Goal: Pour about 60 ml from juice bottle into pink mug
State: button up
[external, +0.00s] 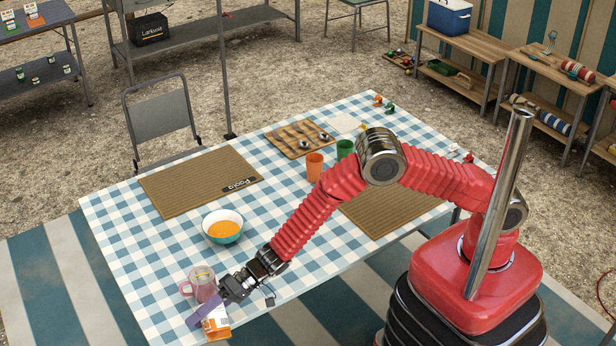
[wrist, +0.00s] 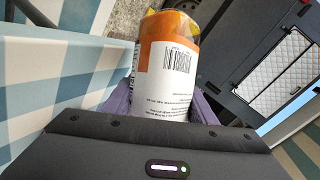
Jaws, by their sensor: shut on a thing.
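The juice bottle (external: 216,325) has a white and orange label and is held at the table's near left corner. In the wrist view the bottle (wrist: 168,75) shows a barcode and sits between purple finger pads. My gripper (external: 212,312) is shut on it. The pink mug (external: 203,284) stands upright on the table, just behind the bottle and gripper in the external view. Something yellowish shows at its top; I cannot tell what. The mug does not show in the wrist view. The bottle's mouth and exact tilt are unclear.
A woven mat (external: 200,182), an orange cup (external: 314,167) and a green cup (external: 345,149) are farther back. The cloth left of the bowl is clear.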

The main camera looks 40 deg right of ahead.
jog(key=shift+s+f, duration=0.15)
jog(key=shift+s+a+r+m+g+y, duration=0.1)
jog(key=shift+s+r+m+g+y, duration=0.1)
jog(key=shift+r+m+g, duration=0.15)
jog(key=shift+s+a+r+m+g+y, duration=0.1)
jog(key=shift+r+m+g+y, duration=0.15)
jog(key=shift+r+m, duration=0.15)
jog(key=shift+w+d+r+m+p, duration=0.15)
jog(key=shift+w+r+m+p, duration=0.2)
jog(key=shift+r+m, duration=0.3)
jog(key=shift+r+m+g+y+p, duration=0.3)
jog(key=shift+r+g, duration=0.2)
jog(key=shift+r, duration=0.2)
jog(key=shift+r+m+g+y+p, duration=0.45)
jog(key=shift+r+m, duration=0.45)
jog(key=shift+r, duration=0.4)
jog(key=shift+w+r+m+p, duration=0.3)
jog(key=shift+r+p, duration=0.1)
jog(key=shift+p, duration=0.2)
dwell(0.8)
jog(key=shift+s+f+n+t+h, duration=0.15)
jog(key=shift+f+n+t+h, duration=0.2)
jog(key=shift+f+n, duration=0.7)
jog(key=shift+s+f+n+t+h, duration=0.15)
jog(key=shift+f+n+t+h, duration=0.35)
jog(key=shift+f, duration=0.95)
jog(key=shift+y, duration=0.25)
jog(key=shift+s+a+f+n, duration=0.2)
jog(key=shift+f+n, duration=0.25)
